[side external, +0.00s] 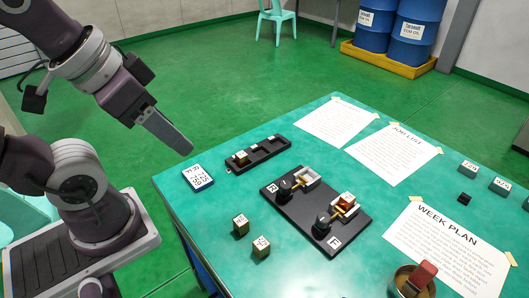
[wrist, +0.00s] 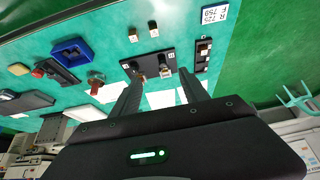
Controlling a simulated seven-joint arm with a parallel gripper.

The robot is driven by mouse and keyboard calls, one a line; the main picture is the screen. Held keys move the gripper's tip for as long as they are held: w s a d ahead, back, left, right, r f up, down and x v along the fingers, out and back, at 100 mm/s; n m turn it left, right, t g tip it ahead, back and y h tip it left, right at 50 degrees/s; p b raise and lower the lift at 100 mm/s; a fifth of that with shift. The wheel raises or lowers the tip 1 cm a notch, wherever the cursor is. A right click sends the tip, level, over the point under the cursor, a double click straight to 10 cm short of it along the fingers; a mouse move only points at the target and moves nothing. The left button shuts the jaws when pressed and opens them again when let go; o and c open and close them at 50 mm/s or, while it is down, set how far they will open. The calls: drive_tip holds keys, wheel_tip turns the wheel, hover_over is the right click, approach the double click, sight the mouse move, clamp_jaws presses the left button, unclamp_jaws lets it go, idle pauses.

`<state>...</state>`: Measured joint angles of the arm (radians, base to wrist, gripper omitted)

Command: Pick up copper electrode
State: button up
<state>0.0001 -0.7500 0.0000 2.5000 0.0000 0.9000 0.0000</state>
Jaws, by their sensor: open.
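A copper-coloured block (side external: 347,198), which looks like the copper electrode, sits in the brass-coloured holder marked 17 on a black plate (side external: 298,216). The plate's other holder (side external: 309,177), marked 20, has a pale grey cup that looks empty. Two tan labelled cubes (side external: 240,225) (side external: 261,247) stand on the table in front of the plate. One more small block (side external: 240,157) sits in a slotted black tray (side external: 272,156). My gripper (side external: 188,149) is open and empty, above and left of the table. Its two fingers stand apart in the wrist view (wrist: 160,90).
A blue-edged display (side external: 198,178) lies left of the tray. Taped papers (side external: 391,153) cover the back and right of the green table. A brown cup (side external: 398,279) with a red-brown piece stands at the front right. A small black block (side external: 464,198) lies farther right.

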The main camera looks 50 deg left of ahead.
drive_tip(key=n+g, duration=0.6)
drive_tip(key=n, duration=1.2)
hover_over(348, 196)
drive_tip(key=f, duration=1.5)
drive_tip(key=d+f, duration=0.1)
drive_tip(key=f, duration=0.6)
drive_tip(key=shift+s+f, duration=0.3)
drive_tip(key=shift+s, duration=0.1)
drive_tip(key=f, duration=0.5)
drive_tip(key=shift+w+a+f, duration=0.25)
drive_tip(key=shift+w+a, duration=0.05)
drive_tip(key=shift+a, duration=0.1)
clamp_jaws()
drive_tip(key=shift+r, duration=0.1)
